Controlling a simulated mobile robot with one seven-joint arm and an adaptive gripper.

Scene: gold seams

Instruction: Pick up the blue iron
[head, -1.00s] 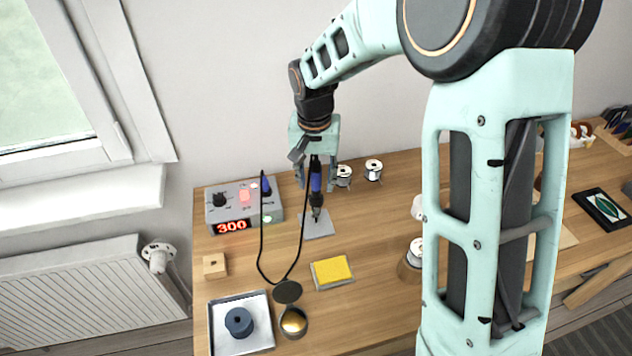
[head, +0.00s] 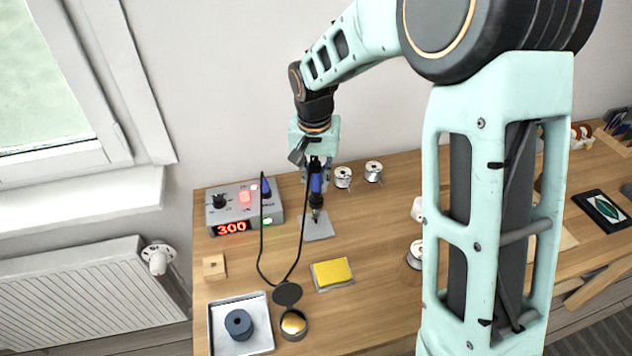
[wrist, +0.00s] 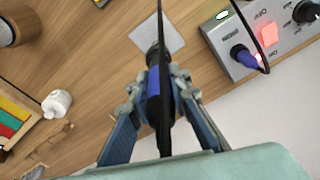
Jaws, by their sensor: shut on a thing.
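The blue iron (head: 316,184) stands upright, tip down, over a grey square plate (head: 317,227) at the back of the wooden table. Its handle is blue and black, and a black cord runs from it. My gripper (head: 315,177) is shut on the iron's handle, with a finger on each side. In the wrist view the iron (wrist: 153,82) lies between the fingertips of my gripper (wrist: 158,90). The plate (wrist: 157,37) shows beyond it. I cannot tell whether the tip touches the plate.
A grey control box (head: 244,207) reading 300 stands left of the iron, with the cord looping in front. A yellow sponge (head: 331,272), a round tin (head: 293,323) and a white tray (head: 262,338) lie nearer. Two wire spools (head: 343,177) stand close on the right.

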